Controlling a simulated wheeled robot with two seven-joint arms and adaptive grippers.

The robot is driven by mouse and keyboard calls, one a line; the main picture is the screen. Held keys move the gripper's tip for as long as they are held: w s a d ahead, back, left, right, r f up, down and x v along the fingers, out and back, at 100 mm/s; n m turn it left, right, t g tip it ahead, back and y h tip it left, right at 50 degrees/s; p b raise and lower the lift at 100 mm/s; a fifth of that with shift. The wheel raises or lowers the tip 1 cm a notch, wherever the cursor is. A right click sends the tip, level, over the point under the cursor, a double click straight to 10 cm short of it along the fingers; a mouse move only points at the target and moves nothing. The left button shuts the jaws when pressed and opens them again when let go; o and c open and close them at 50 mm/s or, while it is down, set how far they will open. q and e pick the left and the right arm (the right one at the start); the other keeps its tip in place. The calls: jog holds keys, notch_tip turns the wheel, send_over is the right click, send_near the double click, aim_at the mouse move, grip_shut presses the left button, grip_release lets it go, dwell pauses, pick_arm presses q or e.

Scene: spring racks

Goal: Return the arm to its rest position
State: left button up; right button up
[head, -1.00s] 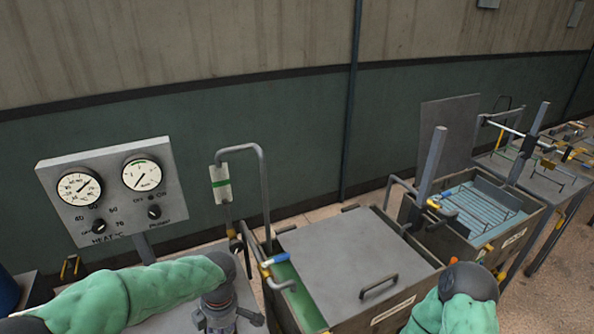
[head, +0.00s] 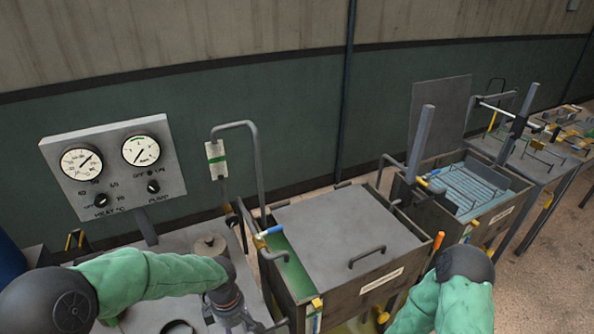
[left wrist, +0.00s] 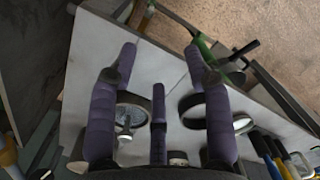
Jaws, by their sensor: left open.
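My left arm, in a green sleeve (head: 150,280), comes in from the left in the head view. My left gripper (head: 238,322) hangs pointing down over the grey bench at the bottom edge, partly cut off. In the left wrist view its purple-padded fingers (left wrist: 160,58) are spread open with nothing between them. Below them is a pale bench top (left wrist: 155,75) with round dark-rimmed items, one on the left (left wrist: 130,112) and one on the right (left wrist: 190,110). My right arm's green sleeve (head: 440,305) shows at lower right; its gripper is out of view.
A gauge panel (head: 115,195) stands behind the bench. A round grey piece (head: 208,246) lies near my left forearm. A lidded tank (head: 340,235) with a bent pipe (head: 258,170) is to the right, then an open tank with blue slats (head: 470,190).

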pick_arm(q)
jog(key=s+d+f+m+h+b, duration=0.1)
jog(key=s+f+m, duration=0.3)
jog(key=f, duration=0.4)
jog(key=s+d+f+m+h+b, duration=0.1)
jog(key=s+d+f+m, duration=0.2)
jog(key=f, duration=0.4)
jog(key=s+d+f+m+t+h+b, duration=0.1)
jog(key=s+d+f+m, duration=0.1)
jog(key=s+f+m, duration=0.3)
notch_tip(320, 180, down, 4)
jog(key=shift+r+m, duration=0.2)
jog(key=shift+m, duration=1)
jog(key=shift+d, duration=0.1)
